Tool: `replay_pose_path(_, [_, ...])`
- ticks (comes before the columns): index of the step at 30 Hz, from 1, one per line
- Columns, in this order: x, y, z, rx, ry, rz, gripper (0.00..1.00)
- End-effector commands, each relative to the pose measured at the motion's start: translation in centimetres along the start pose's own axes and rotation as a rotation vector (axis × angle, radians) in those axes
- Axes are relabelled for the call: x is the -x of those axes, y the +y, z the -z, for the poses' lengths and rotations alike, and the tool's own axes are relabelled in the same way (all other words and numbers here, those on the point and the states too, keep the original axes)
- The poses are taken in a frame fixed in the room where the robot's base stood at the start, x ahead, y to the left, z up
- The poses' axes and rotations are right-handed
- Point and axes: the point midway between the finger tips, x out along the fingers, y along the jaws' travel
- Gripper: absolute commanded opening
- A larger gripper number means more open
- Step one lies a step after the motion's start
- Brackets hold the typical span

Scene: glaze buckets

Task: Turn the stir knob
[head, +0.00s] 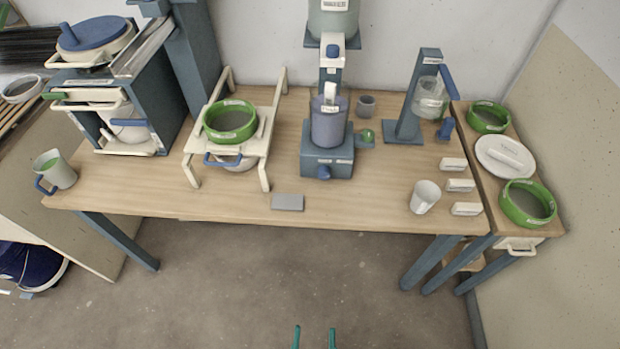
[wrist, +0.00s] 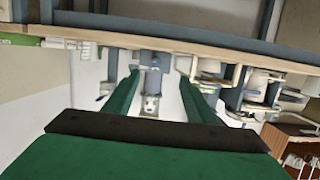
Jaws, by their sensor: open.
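A blue knob (head: 323,172) sticks out of the front of the stirrer's blue-grey base (head: 327,158), at the middle of the table. A purple-grey bucket (head: 328,130) stands on that base, under an upright column. My gripper (head: 314,335) shows only as two teal fingertips at the bottom edge of the head view, spread apart and well in front of the table. In the wrist view my gripper (wrist: 158,72) is open with nothing between its fingers. That view looks upside down, with the stirrer (wrist: 152,60) in the gap beyond the fingers, small and unclear.
Left of the stirrer, a cream stand holds a green-rimmed sieve (head: 230,120). A grey block (head: 287,202) lies near the front edge of the wooden table (head: 350,205). A white cup (head: 424,197) and several labelled blocks stand at right. The floor in front is clear.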

Motion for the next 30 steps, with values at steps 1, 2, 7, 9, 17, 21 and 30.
replay_pose_path(1, [-1.4, 0.0, -0.2, -0.005, 0.015, 0.005, 0.51])
replay_pose_path(2, [-2.2, 0.0, -0.5, -0.009, 0.021, 0.007, 0.51])
replay_pose_path(7, [-7.8, 0.1, -1.6, -0.04, 0.057, 0.016, 0.51])
replay_pose_path(9, [-10.2, 0.2, -1.7, -0.055, 0.072, 0.018, 0.51])
replay_pose_path(17, [-19.9, 0.3, -0.8, -0.111, 0.129, 0.018, 0.51])
replay_pose_path(21, [-25.2, 0.3, 0.9, -0.146, 0.162, 0.013, 0.51])
replay_pose_path(30, [-33.1, 0.3, 4.7, -0.208, 0.213, -0.003, 0.51])
